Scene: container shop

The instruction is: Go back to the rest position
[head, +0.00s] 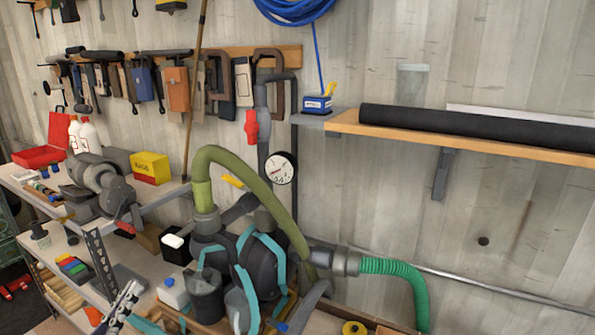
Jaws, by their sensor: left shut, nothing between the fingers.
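My left gripper (129,290) shows at the bottom left, grey metal, pointing up with its fingers together and nothing held. It is in front of the lower shelving, left of a white bottle with a blue cap (172,292). The gripper's lower part is cut off by the bottom edge. My right gripper is not in view.
Black equipment with teal bands (262,262) and a green hose (235,160) stands right of the gripper. A metal shelf post (100,265) is close to its left. A wooden wall shelf (480,146) holds a black roll (470,127).

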